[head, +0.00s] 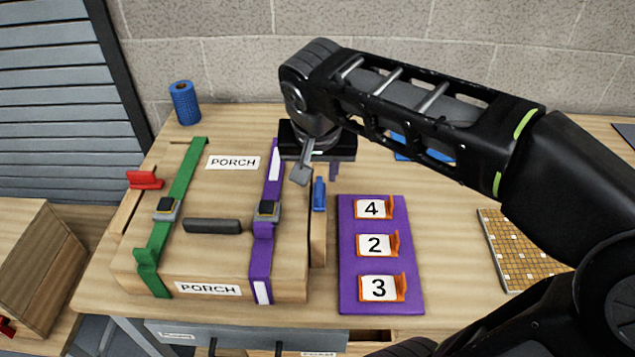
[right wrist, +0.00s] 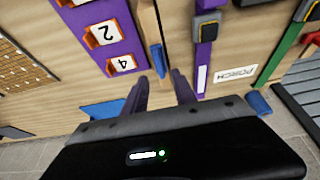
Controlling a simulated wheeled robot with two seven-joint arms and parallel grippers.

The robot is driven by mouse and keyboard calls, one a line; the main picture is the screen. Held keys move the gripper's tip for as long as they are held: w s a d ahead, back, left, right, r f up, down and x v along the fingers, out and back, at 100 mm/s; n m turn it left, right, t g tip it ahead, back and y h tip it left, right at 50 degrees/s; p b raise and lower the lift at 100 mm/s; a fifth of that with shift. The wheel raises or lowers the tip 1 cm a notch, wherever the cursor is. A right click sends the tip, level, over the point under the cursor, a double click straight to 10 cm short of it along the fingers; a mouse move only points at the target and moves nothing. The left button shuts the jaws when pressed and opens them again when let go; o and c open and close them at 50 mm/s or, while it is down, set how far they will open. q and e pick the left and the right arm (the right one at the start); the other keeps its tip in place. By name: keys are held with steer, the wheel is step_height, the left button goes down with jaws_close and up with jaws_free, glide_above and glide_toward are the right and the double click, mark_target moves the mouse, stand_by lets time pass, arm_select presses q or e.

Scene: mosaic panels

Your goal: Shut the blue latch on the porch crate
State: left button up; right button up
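The porch crate (head: 213,262) is a wooden box with two PORCH labels, lying on the table. The blue latch (head: 319,194) is at its right side, on a narrow wooden piece; it also shows in the right wrist view (right wrist: 157,61). I cannot tell whether the latch is open or shut. My right gripper (head: 320,174) is above and behind the latch, its fingers partly hidden in the head view. In the right wrist view my right gripper (right wrist: 161,78) has its two fingers apart and empty, with the latch just beyond the tips. My left gripper is not in view.
A red latch (head: 145,180) sticks out at the crate's left. Green (head: 185,180) and purple (head: 262,245) straps cross the crate, with a dark handle (head: 212,226) between. A purple board (head: 350,220) with numbered tags and a mosaic panel (head: 515,250) lie right. A blue roll (head: 185,103) stands behind.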

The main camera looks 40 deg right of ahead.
mark_target(319, 187)
steer(key=x, duration=0.7)
steer(key=shift+d+p, duration=0.15)
steer(key=shift+p, duration=0.25)
jaws_close()
